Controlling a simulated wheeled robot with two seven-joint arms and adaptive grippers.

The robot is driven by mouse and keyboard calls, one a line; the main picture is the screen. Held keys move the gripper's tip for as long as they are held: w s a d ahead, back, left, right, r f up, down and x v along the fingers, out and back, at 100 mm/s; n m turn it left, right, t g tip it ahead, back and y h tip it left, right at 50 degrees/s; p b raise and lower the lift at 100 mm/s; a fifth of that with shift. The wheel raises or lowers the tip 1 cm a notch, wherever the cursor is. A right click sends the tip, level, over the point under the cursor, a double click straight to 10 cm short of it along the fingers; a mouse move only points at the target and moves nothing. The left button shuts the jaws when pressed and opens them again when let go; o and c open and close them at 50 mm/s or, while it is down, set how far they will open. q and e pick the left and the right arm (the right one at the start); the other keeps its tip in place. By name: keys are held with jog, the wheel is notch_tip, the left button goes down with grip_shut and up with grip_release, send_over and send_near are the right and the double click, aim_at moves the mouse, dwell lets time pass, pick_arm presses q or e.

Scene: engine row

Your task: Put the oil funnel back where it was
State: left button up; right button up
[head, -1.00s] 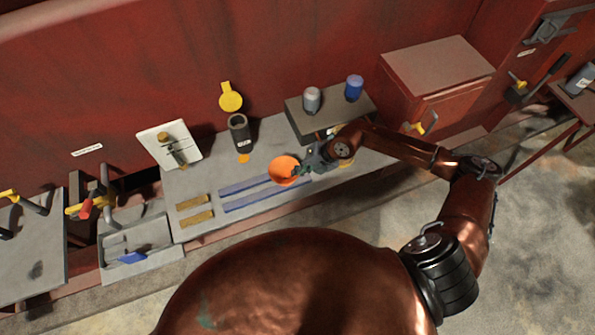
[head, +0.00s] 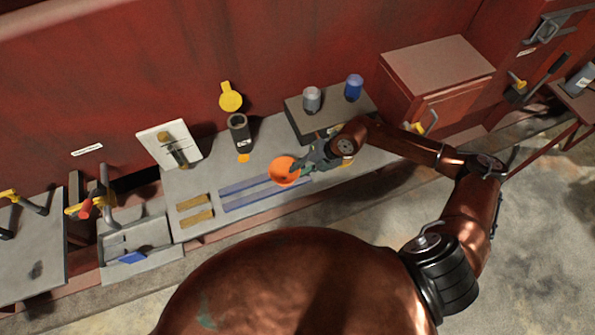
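The orange oil funnel (head: 283,172) is over the grey bench top, above the blue strips, with its wide mouth facing up. My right gripper (head: 300,167) reaches in from the right with its fingertips at the funnel's right rim. The fingers are small and dark here, so I cannot tell whether they are shut on the rim. I cannot tell whether the funnel rests on the bench or hangs just above it; its spout is hidden. A dark filler neck (head: 239,134) stands at the back of the bench, with a yellow cap (head: 230,97) behind it. My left gripper is not in view.
A dark raised shelf (head: 372,113) carries a grey can (head: 312,99) and a blue can (head: 354,88) behind my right forearm. A white panel (head: 155,137) with a dipstick-like handle stands at left. A red cabinet (head: 436,85) is at right.

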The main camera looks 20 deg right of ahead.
jog(key=v, duration=1)
jog(key=shift+s+d, duration=0.15)
jog(key=shift+r, duration=0.15)
jog(key=shift+c, duration=0.4)
dwell(0.4)
